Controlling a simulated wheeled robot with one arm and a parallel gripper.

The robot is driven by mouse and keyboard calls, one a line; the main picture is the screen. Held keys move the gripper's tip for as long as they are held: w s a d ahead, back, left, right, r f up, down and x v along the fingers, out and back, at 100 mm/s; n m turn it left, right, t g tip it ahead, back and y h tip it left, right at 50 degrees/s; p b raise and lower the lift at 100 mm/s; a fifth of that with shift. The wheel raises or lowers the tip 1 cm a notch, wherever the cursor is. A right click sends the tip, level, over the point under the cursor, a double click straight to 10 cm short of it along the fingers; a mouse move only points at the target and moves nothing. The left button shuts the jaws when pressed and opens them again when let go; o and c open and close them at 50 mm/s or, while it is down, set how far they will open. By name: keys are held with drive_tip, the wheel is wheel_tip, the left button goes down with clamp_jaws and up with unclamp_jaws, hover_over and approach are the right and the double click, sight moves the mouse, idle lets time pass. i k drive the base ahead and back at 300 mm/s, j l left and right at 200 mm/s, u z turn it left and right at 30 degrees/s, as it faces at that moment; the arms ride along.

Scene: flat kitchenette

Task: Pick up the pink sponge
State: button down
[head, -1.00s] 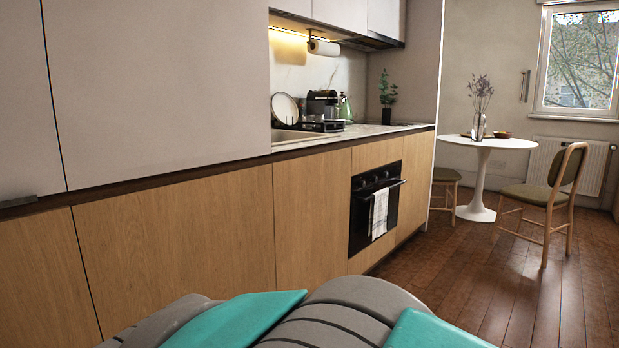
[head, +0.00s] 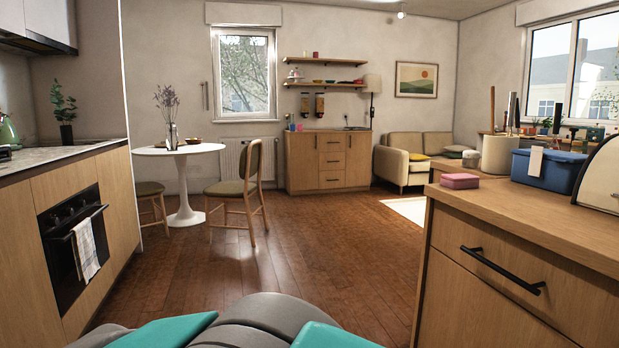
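A pink sponge (head: 459,181), a small flat block, lies on the wooden counter (head: 520,209) at the right of the head view, near the counter's far left corner. My gripper is not in the head view. Only grey and teal parts of my own body show along the bottom edge, well apart from the sponge.
On the same counter, a blue box (head: 548,170) and a white cylindrical container (head: 500,155) stand behind and right of the sponge. A black-handled drawer (head: 502,270) faces me. Open wooden floor (head: 300,275) lies ahead, with a chair (head: 241,190) and round white table (head: 183,150) farther left.

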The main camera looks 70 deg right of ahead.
sight(454, 181)
drive_tip(key=z, duration=3.25)
drive_tip(key=u, duration=1.05)
drive_tip(key=l+u, duration=0.15)
drive_tip(key=u, duration=0.3)
drive_tip(key=k+l+u, duration=0.15)
drive_tip(key=u, duration=0.3)
drive_tip(key=l+u, duration=0.1)
drive_tip(key=u, duration=0.35)
drive_tip(key=k+u, duration=0.2)
drive_tip(key=u, duration=0.25)
